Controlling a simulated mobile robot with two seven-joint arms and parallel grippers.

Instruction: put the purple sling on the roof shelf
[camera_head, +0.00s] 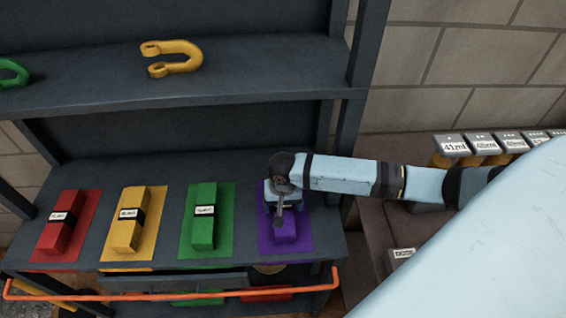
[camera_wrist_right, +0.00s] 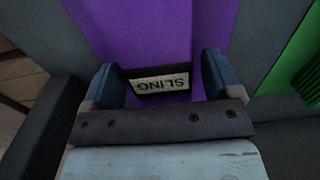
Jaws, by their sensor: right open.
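The purple sling (camera_head: 286,229) is a folded block on a purple mat (camera_head: 303,246) at the right end of the lower shelf board. My right gripper (camera_head: 283,204) is over it and hides its far part. My left gripper is not in view. No shelf is marked as the roof shelf.
Red (camera_head: 60,228), yellow (camera_head: 128,222) and green (camera_head: 204,218) slings lie on matching mats to the left. The upper shelf (camera_head: 250,75) holds a yellow shackle (camera_head: 175,58) and a green one (camera_head: 12,73), with bare room at right. An orange rail (camera_head: 170,294) runs along the front.

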